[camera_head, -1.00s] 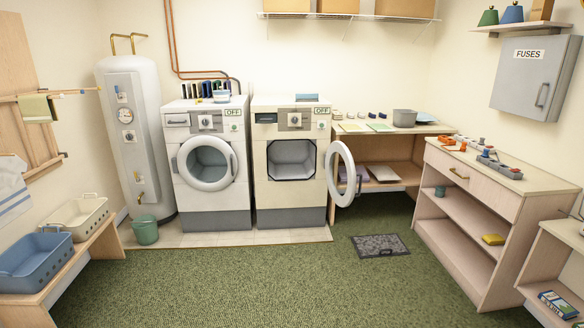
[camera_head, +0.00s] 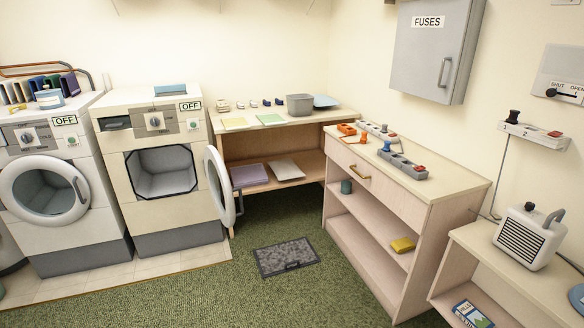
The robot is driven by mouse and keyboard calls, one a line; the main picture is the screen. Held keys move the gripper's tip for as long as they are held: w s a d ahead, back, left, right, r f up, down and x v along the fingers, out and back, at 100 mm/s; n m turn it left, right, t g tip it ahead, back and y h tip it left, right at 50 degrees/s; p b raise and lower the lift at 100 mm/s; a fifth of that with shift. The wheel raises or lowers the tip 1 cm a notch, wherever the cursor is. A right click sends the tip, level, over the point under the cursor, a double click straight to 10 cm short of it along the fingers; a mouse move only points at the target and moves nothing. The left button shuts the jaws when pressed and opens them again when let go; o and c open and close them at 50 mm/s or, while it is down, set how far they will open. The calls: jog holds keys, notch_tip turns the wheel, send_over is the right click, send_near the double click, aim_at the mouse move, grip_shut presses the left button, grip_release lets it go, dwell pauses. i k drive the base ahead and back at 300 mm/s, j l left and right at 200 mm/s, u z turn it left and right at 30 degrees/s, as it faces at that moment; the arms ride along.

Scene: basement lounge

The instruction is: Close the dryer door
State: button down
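The dryer (camera_head: 160,208) stands left of centre in the head view, with its dark square opening (camera_head: 162,172) showing. Its round door (camera_head: 220,187) is open, swung out to the right on the opening's right side, and seen nearly edge-on. The door has a pale ring frame around a clear middle. The label on the dryer's panel reads OFF. A washer (camera_head: 50,200) with its round door shut stands to the left of the dryer. My gripper is not in view.
A dark mat (camera_head: 286,256) lies on the green carpet in front of the door. A wooden cabinet (camera_head: 385,205) runs along the right wall, and a low shelf table (camera_head: 240,128) stands right of the dryer. The carpet (camera_head: 200,295) in front is mostly clear.

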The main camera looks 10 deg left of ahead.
aim_at(228, 217)
jog(key=i+l, duration=0.1)
jog(key=i, duration=0.55)
jog(key=i+l+u, duration=0.1)
jog(key=i, duration=0.55)
jog(key=i+l+u, duration=0.1)
jog(key=i, duration=0.55)
jog(key=i+l+u, duration=0.25)
jog(key=i+u, duration=0.15)
jog(key=i, duration=0.15)
jog(key=i+l+u, duration=0.35)
jog(key=i+l, duration=0.1)
jog(key=i, duration=0.1)
